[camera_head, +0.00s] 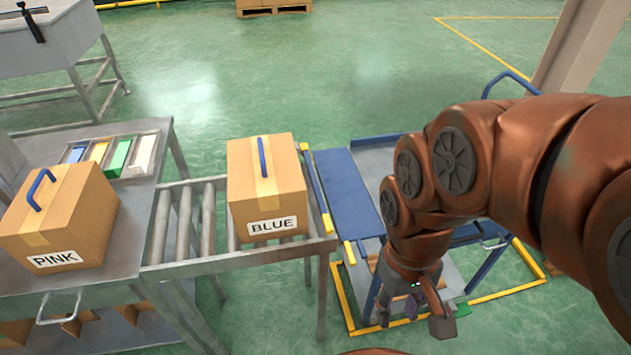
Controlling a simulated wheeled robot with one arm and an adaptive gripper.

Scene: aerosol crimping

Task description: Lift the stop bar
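A narrow bar with yellow ends (317,188) runs across the right end of the roller conveyor, beside the box marked BLUE (265,188); it looks like the stop bar. The box stands on the rollers, close to the bar, with a blue handle on top. My gripper (413,312) hangs pointing down, to the right of and nearer than the bar, over the lower part of the blue cart. Its fingers look spread, with nothing seen held between them. It is clear of the bar. My arm hides part of the cart.
A box marked PINK (60,215) stands on the grey table (110,260) at left, near a tray of coloured items (118,155). The roller conveyor (185,225) joins the table to the blue cart (350,190). Green floor behind is open.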

